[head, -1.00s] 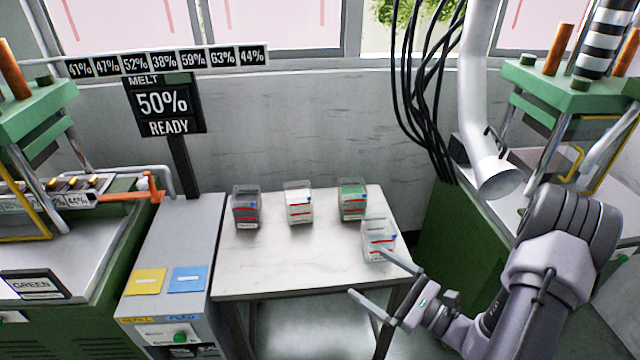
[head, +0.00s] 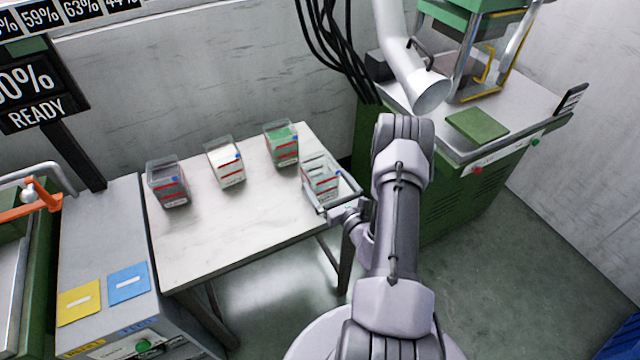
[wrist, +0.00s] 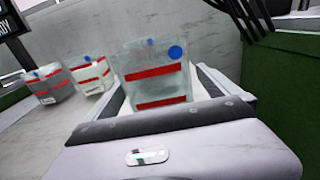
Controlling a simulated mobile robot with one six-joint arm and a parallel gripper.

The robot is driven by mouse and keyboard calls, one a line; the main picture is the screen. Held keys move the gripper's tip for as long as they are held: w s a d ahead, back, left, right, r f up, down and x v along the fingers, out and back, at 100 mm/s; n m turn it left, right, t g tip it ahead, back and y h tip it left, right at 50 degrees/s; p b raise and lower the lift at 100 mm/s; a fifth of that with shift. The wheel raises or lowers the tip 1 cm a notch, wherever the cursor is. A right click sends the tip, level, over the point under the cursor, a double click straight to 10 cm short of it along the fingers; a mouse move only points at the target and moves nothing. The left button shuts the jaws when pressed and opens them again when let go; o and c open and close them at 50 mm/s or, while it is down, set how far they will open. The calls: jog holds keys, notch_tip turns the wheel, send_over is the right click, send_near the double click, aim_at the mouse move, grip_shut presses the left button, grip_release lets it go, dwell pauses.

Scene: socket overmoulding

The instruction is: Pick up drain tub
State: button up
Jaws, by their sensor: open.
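A clear, apparently empty tub with red stripes and a blue dot (head: 322,186) stands at the right end of the white table; I take it as the drain tub, though its label is too small to read. It fills the middle of the wrist view (wrist: 155,82). My gripper (head: 319,173) is open, with one finger on each side of this tub. The fingers also show beside it in the wrist view (wrist: 178,95). I cannot tell whether they touch its walls. The tub stands upright on the table.
Other tubs stand left along the white table (head: 215,245): one with green contents (head: 283,145), one with white (head: 226,165), one with dark grey (head: 168,184). A green machine (head: 450,185) and a pale hanging pipe (head: 408,65) are at the right. The table's front is clear.

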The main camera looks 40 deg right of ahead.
aim_at(313, 166)
jog(key=x, duration=0.2)
jog(key=b+x, duration=0.1)
jog(key=x, duration=0.1)
jog(key=shift+a, duration=0.25)
jog(key=c, duration=1.3)
